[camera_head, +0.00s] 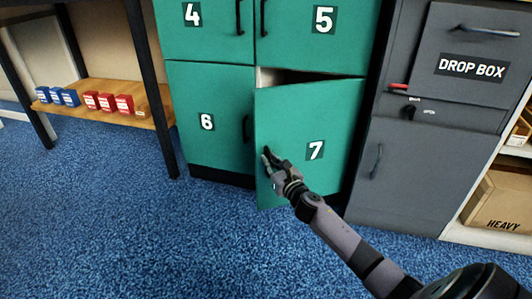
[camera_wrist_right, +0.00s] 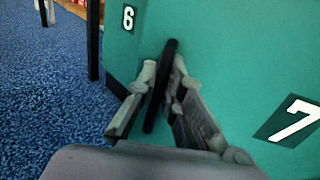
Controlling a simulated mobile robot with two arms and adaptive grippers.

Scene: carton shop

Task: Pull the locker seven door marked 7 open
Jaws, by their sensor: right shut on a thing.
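The green locker door marked 7 (camera_head: 325,122) stands partly open in the head view, its left edge swung out toward me. A dark gap shows above its top edge. In the right wrist view the same door (camera_wrist_right: 250,80) fills the right side, with its white 7 in the picture. My right gripper (camera_head: 268,157) is at the door's left edge, shut on the black upright door handle (camera_wrist_right: 165,75). The handle stands between its two fingers in the wrist view. My left gripper is in neither view.
Closed green doors 4 (camera_head: 200,25), 5 (camera_head: 310,35) and 6 (camera_head: 207,125) surround door 7. A grey drop box cabinet (camera_head: 415,160) stands to the right. A wooden shelf (camera_head: 90,112) holds blue and red boxes at left. Blue carpet (camera_head: 150,235) in front is clear.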

